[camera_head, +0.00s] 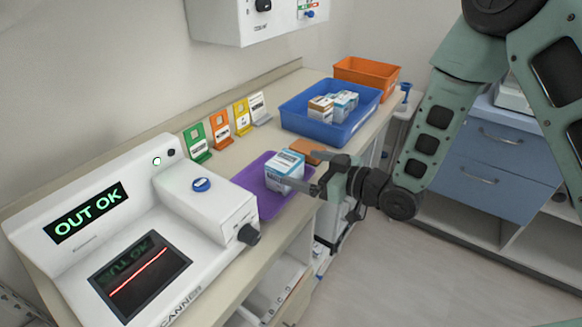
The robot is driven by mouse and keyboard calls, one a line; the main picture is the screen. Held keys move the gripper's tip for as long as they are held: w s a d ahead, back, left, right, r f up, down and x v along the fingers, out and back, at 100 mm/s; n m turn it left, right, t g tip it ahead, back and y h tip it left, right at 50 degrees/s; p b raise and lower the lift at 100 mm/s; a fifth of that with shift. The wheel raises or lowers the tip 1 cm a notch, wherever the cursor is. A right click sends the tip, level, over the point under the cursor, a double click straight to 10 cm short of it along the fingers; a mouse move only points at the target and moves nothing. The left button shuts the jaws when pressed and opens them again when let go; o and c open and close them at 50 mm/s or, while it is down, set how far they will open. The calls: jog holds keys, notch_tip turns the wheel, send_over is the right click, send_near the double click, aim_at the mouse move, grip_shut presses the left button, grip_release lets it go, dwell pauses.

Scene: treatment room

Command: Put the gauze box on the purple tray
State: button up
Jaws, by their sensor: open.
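A white and blue box (285,170), which looks like the gauze box, stands upright on the purple tray (262,207). The tray lies on the counter, right of the scanner. My gripper (300,172) is open at the right side of the box. One finger reaches toward the box's near lower side and the other passes behind its right. I cannot tell whether either finger touches the box. The box's print is too small to read, and its right lower part is partly hidden by the gripper.
A white scanner (205,205) showing "OUT OK" fills the left counter. Green, orange, yellow and white stands (241,117) line the wall. A blue bin (357,125) holds several boxes, with an orange bin (368,72) behind. A flat orange-brown item (306,149) lies beyond the tray.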

jog(key=s+d+r+m+g+h, duration=0.1)
jog(key=s+d+r+g+h, duration=0.1)
jog(key=s, duration=0.7)
jog(key=s+d+r+m+g+h, duration=0.1)
jog(key=s+g+h, duration=0.3)
jog(key=s, duration=0.6)
jog(key=s+d+r+g+h, duration=0.3)
jog(key=s+h, duration=0.3)
jog(key=s, duration=0.4)
jog(key=shift+d+r+m+g+b, duration=0.4)
jog(key=shift+r+g+b, duration=0.1)
jog(key=shift+r, duration=0.1)
